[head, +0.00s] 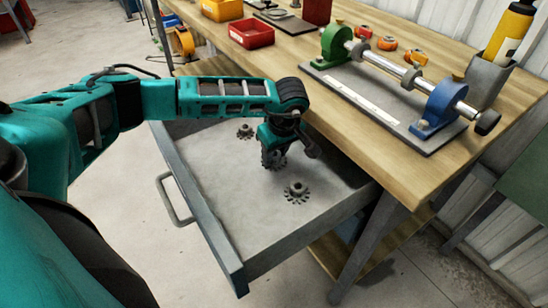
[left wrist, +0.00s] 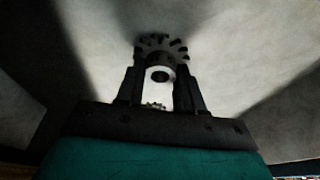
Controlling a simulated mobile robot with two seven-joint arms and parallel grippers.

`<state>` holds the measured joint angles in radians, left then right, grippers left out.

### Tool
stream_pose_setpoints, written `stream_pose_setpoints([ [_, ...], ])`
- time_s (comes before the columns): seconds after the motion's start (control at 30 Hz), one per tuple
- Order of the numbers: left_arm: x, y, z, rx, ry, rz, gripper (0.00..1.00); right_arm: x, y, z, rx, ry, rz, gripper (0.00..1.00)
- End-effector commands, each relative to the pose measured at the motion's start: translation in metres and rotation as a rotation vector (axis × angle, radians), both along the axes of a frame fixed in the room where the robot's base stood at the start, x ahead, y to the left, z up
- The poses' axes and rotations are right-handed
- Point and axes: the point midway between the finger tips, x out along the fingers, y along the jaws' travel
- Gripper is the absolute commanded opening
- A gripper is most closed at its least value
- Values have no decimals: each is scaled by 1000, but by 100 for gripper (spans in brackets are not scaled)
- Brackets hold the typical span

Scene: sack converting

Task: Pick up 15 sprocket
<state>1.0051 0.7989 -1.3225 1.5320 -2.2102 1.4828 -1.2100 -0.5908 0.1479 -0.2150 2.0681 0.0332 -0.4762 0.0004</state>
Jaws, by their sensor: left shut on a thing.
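My left gripper (head: 274,148) reaches down into the open drawer and is shut on a dark toothed sprocket (head: 270,160). In the left wrist view, this sprocket (left wrist: 176,43) shows at the tips of the two dark fingers of the gripper (left wrist: 160,75). Whether it touches the drawer floor I cannot tell. A second sprocket (head: 297,193) lies flat on the drawer floor nearer the front right. A third sprocket (head: 245,131) lies behind the gripper, to its left. No number is readable on any sprocket. My right gripper is not in view.
The grey drawer (head: 222,228) stands pulled out from the wooden workbench (head: 385,180), and its walls surround the gripper. On the bench are a shaft fixture (head: 395,75) with green and blue supports, a red bin (head: 251,33) and orange parts (head: 387,43).

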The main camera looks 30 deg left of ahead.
Motion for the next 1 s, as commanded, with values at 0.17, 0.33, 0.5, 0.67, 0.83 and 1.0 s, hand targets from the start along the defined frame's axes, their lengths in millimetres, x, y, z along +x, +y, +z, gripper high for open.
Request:
stream_pose_setpoints([
  [0.17, 1, 0, 1, 0, -2, 0, 0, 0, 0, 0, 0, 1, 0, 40],
  [0.33, 1, 0, 5, 0, -3, 0, 0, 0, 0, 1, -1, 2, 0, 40],
  [0.5, 1, 0, 23, 0, -6, 1, 0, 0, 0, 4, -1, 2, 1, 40],
  [0.67, 2, 0, 57, -1, -7, 0, 0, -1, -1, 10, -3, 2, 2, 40],
  [0.83, 2, 0, 106, 0, -8, 0, 0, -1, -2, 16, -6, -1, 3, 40],
  [1.0, 1, 0, 152, -1, -7, -1, 0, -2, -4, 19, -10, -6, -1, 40],
])
